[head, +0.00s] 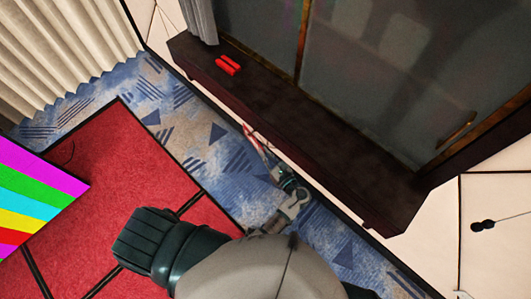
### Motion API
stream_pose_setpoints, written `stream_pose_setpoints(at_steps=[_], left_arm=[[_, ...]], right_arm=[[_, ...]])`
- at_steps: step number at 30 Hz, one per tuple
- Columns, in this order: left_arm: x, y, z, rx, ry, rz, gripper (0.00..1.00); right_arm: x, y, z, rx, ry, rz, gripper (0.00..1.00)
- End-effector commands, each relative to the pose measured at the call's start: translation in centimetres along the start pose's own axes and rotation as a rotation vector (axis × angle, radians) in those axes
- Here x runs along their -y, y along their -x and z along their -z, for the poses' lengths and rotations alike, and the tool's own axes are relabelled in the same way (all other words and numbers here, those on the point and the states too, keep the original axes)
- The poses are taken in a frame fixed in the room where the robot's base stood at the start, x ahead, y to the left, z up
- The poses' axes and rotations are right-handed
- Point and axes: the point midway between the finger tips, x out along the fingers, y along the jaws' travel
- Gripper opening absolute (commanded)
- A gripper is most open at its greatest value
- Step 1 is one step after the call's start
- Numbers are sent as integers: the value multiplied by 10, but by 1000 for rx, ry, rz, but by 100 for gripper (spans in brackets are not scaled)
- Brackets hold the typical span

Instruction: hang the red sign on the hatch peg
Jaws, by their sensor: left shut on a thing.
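My left gripper (275,168) is in the middle of the head view, reaching up from my arm below. It is shut on a thin red and pale piece, seen nearly edge-on, which looks like the red sign (254,138). The sign extends up and left from the fingers, over the patterned carpet and close to the dark cabinet's lower edge. Its face and any hanging hole cannot be made out. I cannot identify the hatch peg in this view. My right gripper is not in view.
A dark wooden cabinet or window frame (330,150) with glassy panels runs diagonally across the upper right. A black knob-like item (482,225) is on the pale wall at right. A rainbow-striped panel (35,195) stands at left.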

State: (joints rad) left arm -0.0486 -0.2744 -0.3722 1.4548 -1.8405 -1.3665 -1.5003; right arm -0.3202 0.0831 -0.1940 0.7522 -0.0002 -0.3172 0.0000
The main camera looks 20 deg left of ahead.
Motion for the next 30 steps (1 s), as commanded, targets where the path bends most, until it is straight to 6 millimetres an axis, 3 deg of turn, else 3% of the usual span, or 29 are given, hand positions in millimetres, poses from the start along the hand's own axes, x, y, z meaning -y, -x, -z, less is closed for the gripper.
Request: stream_pose_setpoints(at_steps=[11,12,15,21,24,30], left_arm=[[0,0,0,1,0,0,0],[0,0,0,1,0,0,15],[0,0,0,1,0,0,35],[0,0,0,1,0,0,35],[0,0,0,0,-1,0,60],[0,0,0,0,0,0,60]], right_arm=[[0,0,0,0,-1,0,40],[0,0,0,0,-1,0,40],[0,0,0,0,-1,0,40],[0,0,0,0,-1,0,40],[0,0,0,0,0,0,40],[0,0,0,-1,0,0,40]])
